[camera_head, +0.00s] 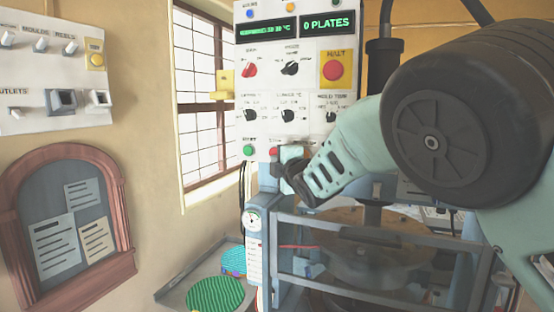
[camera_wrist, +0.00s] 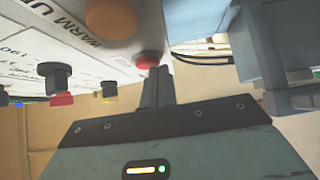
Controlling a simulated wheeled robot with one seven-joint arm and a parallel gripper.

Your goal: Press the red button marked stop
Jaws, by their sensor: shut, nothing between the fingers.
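A small red button (camera_head: 273,152) sits on the lower edge of the white control panel (camera_head: 243,90), right of a green button (camera_head: 248,150); its label is too small to read and my gripper (camera_head: 283,168) is just below and right of it. In the wrist view a red button (camera_wrist: 148,60) is directly beyond the tips of my gripper (camera_wrist: 157,72), whose fingers are together and empty. The tips overlap the button's lower edge in that view; I cannot tell whether they touch it.
A larger red button marked HALT (camera_head: 333,69) is higher on the panel. In the wrist view an orange lamp or button (camera_wrist: 110,18) is beside the "WARM U" lettering. A blue-grey post (camera_wrist: 258,45) stands close at right. Below the panel is the press frame (camera_head: 330,228).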

